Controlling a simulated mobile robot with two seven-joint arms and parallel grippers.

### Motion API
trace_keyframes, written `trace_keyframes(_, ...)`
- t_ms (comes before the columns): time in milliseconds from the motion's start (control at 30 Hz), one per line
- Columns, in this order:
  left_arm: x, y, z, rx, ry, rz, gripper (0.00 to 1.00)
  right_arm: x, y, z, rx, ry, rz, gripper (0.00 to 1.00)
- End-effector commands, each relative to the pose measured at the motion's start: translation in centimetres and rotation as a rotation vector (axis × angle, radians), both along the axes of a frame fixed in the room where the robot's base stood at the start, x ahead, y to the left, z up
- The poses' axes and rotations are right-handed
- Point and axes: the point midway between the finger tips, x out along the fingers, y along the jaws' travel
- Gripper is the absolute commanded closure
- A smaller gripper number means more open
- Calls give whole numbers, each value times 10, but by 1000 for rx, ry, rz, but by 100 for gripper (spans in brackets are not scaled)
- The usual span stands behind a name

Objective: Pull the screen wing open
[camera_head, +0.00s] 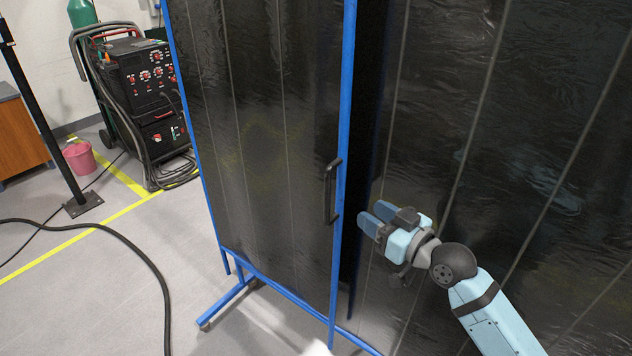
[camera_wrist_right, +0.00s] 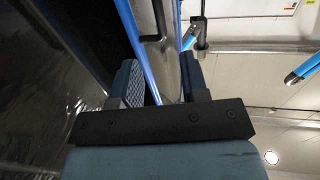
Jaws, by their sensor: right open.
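The screen wing (camera_head: 265,130) is a dark, glossy curtain panel in a blue tube frame, in the middle of the head view. A black bar handle (camera_head: 328,192) stands upright near its right edge post (camera_head: 345,110). My right gripper (camera_head: 372,216) is open and empty, to the right of the handle and slightly lower, with its fingers pointing left toward the post. In the right wrist view, both fingers (camera_wrist_right: 158,75) show apart, and a blue post (camera_wrist_right: 133,45) appears beyond and between them. I see no contact with the handle. My left gripper is not in view.
Another dark curtain panel (camera_head: 480,120) stands behind my right arm, with a dark gap between it and the wing. A blue foot (camera_head: 228,302) rests on the floor. A welding machine (camera_head: 145,95), a pink bucket (camera_head: 79,157) and a black cable (camera_head: 125,245) are at left.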

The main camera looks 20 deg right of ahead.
Motion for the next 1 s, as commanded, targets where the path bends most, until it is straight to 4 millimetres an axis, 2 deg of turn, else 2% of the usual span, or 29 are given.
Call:
trace_keyframes(167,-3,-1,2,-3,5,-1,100,14,7,3,4,-4,0,59)
trace_keyframes(500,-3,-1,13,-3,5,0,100,77,39,4,5,-3,2,59)
trace_keyframes(700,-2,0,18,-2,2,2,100,108,54,2,4,-3,1,59)
trace_keyframes(1000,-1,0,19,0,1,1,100,123,62,1,2,-2,1,59)
